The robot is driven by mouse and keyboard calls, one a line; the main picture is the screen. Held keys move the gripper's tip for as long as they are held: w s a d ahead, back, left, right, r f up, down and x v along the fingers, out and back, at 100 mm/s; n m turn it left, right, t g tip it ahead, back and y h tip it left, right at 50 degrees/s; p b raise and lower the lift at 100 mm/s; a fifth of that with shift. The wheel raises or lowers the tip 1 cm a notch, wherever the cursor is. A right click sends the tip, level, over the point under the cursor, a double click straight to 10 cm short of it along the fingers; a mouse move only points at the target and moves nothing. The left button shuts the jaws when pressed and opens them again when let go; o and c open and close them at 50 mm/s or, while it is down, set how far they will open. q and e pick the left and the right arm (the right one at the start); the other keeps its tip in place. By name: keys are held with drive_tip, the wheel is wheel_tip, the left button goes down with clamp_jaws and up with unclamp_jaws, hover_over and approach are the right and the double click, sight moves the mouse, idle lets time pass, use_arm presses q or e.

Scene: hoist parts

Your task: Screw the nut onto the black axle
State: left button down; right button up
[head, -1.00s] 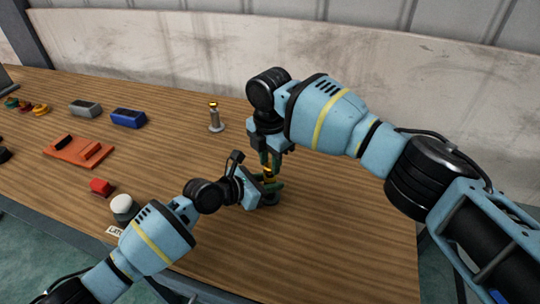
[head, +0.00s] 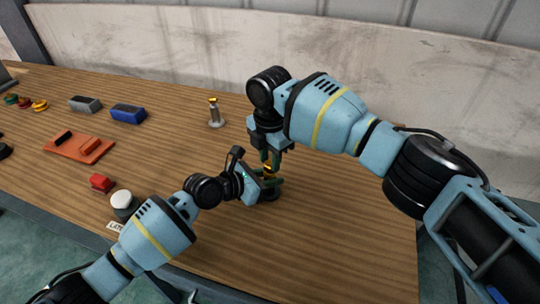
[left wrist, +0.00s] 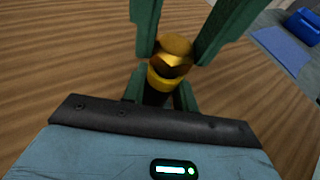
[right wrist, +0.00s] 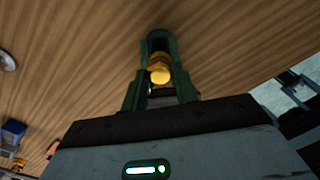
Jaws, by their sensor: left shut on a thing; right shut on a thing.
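The gold nut (head: 268,169) is at the top of the black axle, between my two grippers. In the left wrist view the nut (left wrist: 174,50) has a faceted lower edge, with a gold band just below it and the black axle (left wrist: 154,97) under that. My left gripper (left wrist: 160,92) is shut on the axle from the side, low near the table. My right gripper (head: 270,158) points down from above, its green fingers closed on either side of the nut. The right wrist view shows the nut (right wrist: 159,75) between these fingers. The thread contact is hidden.
A metal post with a gold top (head: 215,113) stands behind. Blue (head: 128,114) and grey (head: 85,104) blocks, an orange-red fixture (head: 77,148), a red block (head: 102,183) and a white-topped cylinder (head: 122,201) lie to the left. The table's right side is clear.

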sight(270, 163)
drive_tip(key=shift+f, duration=0.15)
drive_tip(key=o, duration=1)
drive_tip(key=shift+r, duration=2.25)
drive_tip(key=o, duration=0.5)
drive_tip(key=shift+o, duration=0.2)
